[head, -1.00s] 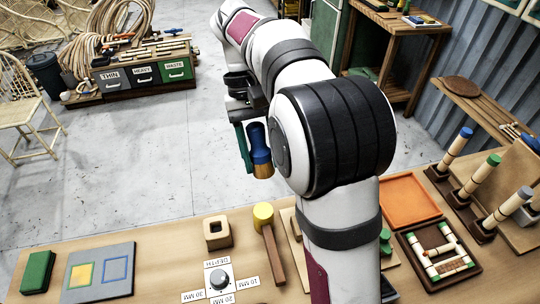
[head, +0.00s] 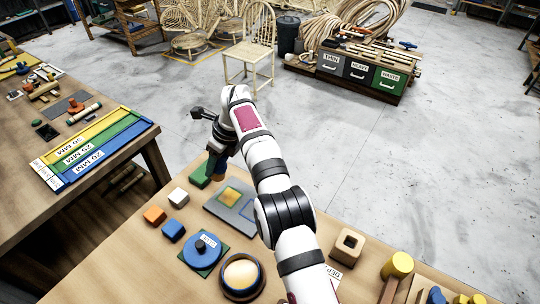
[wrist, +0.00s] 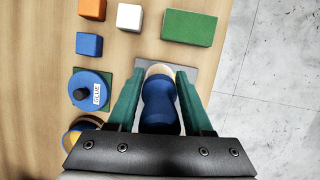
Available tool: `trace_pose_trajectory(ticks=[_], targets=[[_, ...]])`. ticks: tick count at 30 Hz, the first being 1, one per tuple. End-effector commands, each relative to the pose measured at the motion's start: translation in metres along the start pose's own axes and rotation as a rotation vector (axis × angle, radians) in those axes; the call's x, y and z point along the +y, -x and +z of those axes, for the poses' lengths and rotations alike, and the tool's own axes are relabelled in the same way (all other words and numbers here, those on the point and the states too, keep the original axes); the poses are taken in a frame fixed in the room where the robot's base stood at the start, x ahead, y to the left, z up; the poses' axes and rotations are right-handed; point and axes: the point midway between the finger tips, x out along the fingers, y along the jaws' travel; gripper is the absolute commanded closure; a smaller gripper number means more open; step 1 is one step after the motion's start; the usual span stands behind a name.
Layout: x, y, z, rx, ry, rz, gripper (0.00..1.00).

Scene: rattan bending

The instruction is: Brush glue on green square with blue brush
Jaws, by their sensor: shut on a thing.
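My gripper (head: 217,160) is shut on the blue brush (head: 215,168), out over the far side of the near table. In the wrist view its green fingers flank the blue brush (wrist: 160,105), whose pale end points away from the wrist. A grey board (head: 245,219) lies near the brush with a yellowish square (head: 230,196) and a blue-outlined square (head: 250,211). I cannot tell whether the brush touches the board. A blue lidded pot marked GLUE (wrist: 90,90) sits on a green square mat (head: 218,264); the pot (head: 203,250) is nearer the camera.
A green block (head: 199,176), white cube (head: 179,197), orange block (head: 154,215) and blue block (head: 173,230) lie left of the board. A round bowl (head: 242,276) stands in front. A wooden block with a hole (head: 347,244) and a yellow-headed mallet (head: 396,266) lie right.

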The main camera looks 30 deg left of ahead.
Motion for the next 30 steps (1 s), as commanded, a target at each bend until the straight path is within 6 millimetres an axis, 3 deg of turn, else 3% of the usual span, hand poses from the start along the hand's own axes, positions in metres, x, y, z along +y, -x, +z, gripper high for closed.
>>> trace_pose_trajectory(ticks=[6,30], targets=[[0.009,-0.013,0.012,-0.004,-0.052,-0.02,1.0],[0.003,-0.073,-0.011,-0.001,-0.052,-0.018,1.0]])
